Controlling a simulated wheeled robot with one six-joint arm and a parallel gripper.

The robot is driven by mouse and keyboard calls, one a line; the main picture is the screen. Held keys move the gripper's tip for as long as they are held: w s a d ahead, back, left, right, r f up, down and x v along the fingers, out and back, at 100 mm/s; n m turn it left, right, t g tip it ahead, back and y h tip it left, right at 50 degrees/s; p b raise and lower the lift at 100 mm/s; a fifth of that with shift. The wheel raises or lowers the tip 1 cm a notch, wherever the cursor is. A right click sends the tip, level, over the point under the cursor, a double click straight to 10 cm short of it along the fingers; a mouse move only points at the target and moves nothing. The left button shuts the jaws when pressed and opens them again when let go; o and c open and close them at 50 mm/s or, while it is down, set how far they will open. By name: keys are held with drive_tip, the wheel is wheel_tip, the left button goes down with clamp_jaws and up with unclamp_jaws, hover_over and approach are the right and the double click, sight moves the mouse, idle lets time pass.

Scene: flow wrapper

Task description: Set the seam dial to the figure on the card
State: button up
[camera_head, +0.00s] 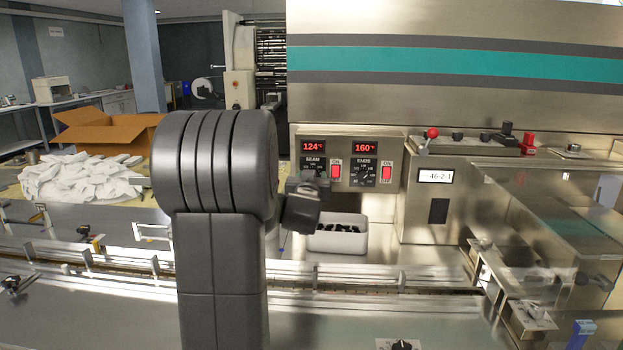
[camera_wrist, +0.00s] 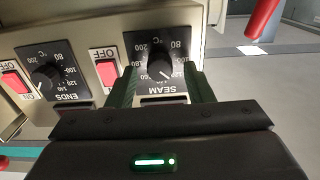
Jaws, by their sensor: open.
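The seam dial (camera_head: 311,168) is a black knob on a black scale plate below a red display (camera_head: 313,145) reading 124. In the wrist view the seam dial (camera_wrist: 157,62) appears upside down, its white pointer line near 120. My gripper (camera_wrist: 161,70) is open, with one finger on each side of the dial's lower part in that picture. I cannot tell whether the fingers touch the knob. In the head view my gripper (camera_head: 300,205) is below the seam dial and partly behind my arm.
The ends dial (camera_head: 363,171) sits to the right under a display reading 160. Red switches (camera_head: 336,169) and (camera_wrist: 108,72) stand beside the seam dial. A white bin (camera_head: 338,238) of dark pieces is below. A red-knobbed lever (camera_head: 431,133) is right of the panel.

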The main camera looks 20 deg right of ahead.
drive_tip(key=v, duration=1.3)
drive_tip(key=shift+s+a+b, duration=0.2)
drive_tip(key=shift+s+b, duration=0.1)
drive_tip(key=shift+b, duration=0.15)
drive_tip(key=x, duration=1.4)
drive_tip(key=shift+p, duration=0.45)
drive_tip(key=shift+s, duration=0.1)
